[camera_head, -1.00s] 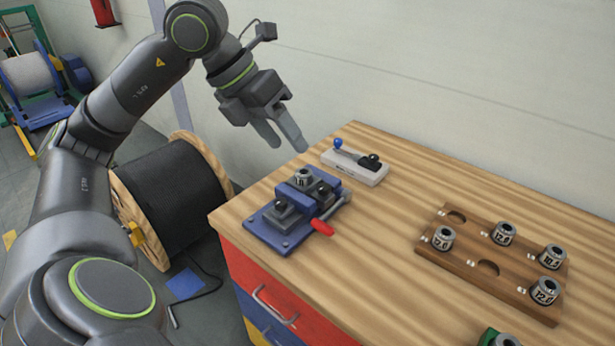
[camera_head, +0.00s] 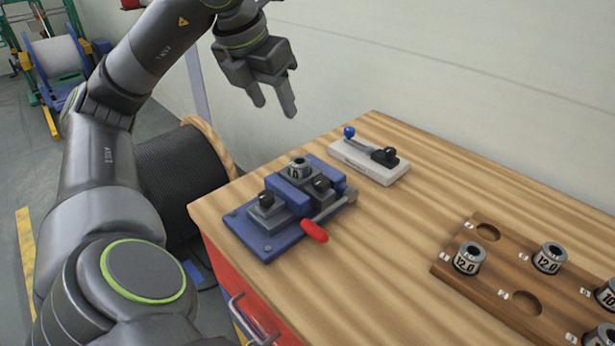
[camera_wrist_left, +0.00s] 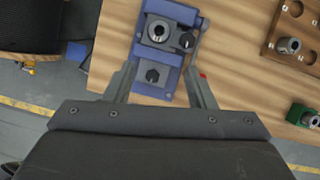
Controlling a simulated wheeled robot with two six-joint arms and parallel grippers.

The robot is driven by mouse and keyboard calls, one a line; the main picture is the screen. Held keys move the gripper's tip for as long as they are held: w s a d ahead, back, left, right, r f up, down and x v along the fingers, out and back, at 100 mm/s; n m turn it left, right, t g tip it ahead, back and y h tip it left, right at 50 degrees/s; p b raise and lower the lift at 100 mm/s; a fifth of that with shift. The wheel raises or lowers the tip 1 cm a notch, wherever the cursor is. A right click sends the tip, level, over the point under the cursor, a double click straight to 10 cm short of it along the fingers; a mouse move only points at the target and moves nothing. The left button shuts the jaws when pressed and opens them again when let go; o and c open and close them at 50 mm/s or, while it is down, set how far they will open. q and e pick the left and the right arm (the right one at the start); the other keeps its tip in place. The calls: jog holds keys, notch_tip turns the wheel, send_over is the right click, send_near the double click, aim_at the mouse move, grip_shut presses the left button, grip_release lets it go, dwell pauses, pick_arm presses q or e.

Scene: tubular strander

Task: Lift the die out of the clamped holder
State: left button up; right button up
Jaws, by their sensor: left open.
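The die (camera_head: 299,168) is a small metal cylinder with a dark bore, seated upright in the blue clamped holder (camera_head: 256,236) on the wooden table. The holder has dark clamp blocks and a red-handled lever (camera_head: 314,231). In the left wrist view the die (camera_wrist_left: 159,32) sits in the holder (camera_wrist_left: 187,13) beyond my fingertips. My left gripper (camera_head: 274,106) is open and empty, pointing down, above and behind the holder in the head view. In the left wrist view its open fingers (camera_wrist_left: 158,82) appear on either side of the holder's near part. My right gripper is not in view.
A white block with a blue-knobbed lever (camera_head: 371,163) stands behind the holder. A wooden rack (camera_head: 484,286) with several dies and empty holes is at the right. A green-based piece (camera_wrist_left: 301,116) shows in the left wrist view. A wall rises behind the table.

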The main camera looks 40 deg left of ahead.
pick_arm(q)
jog(key=b, duration=0.3)
send_near(299, 162)
jog(key=x, duration=0.2)
jog(key=shift+d+f, duration=0.1)
jog(key=shift+f, duration=0.3)
jog(key=shift+p+x, duration=0.35)
jog(key=shift+x, duration=2.85)
jog(key=shift+w+r, duration=0.1)
jog(key=shift+c, duration=0.7)
grip_shut()
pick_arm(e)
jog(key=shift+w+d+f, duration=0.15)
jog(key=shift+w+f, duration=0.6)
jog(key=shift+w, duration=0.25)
